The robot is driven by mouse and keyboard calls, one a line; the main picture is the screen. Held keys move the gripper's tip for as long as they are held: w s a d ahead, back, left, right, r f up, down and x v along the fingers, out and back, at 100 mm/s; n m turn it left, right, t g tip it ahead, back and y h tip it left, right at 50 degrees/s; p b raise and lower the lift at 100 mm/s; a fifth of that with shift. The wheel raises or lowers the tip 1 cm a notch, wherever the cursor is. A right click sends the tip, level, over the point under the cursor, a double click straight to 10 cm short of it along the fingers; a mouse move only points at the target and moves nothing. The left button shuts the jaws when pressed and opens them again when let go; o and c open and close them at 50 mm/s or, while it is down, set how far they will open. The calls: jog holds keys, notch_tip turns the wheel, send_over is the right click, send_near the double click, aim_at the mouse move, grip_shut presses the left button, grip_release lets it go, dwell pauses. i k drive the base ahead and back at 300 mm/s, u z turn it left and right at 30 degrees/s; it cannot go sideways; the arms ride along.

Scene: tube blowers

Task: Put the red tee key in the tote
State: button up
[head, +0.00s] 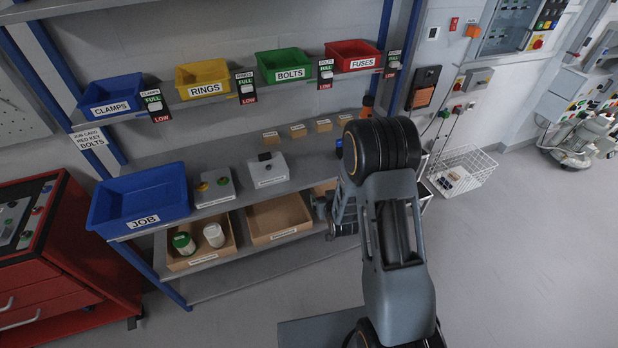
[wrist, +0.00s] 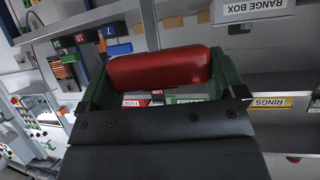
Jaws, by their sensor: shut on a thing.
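The red tee key shows in the wrist view as a thick red bar (wrist: 160,69) lying across between the fingers of my gripper (wrist: 160,84). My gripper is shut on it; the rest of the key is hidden. In the head view my arm covers the gripper and the key. A blue open tote labelled JOB (head: 140,200) stands at the left end of the bench, well to the left of my arm. The part of its inside that shows looks empty.
Above the bench, a shelf holds bins for clamps (head: 111,95), rings (head: 203,79), bolts (head: 284,66) and fuses (head: 352,56). Grey boxes (head: 267,170) stand on the bench. A red cabinet (head: 60,260) is at left, a white wire basket (head: 462,172) at right.

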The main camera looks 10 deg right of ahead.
aim_at(129, 211)
jog(key=k, duration=0.6)
jog(key=u, duration=0.8)
jog(key=i, duration=1.1)
jog(key=u, duration=0.8)
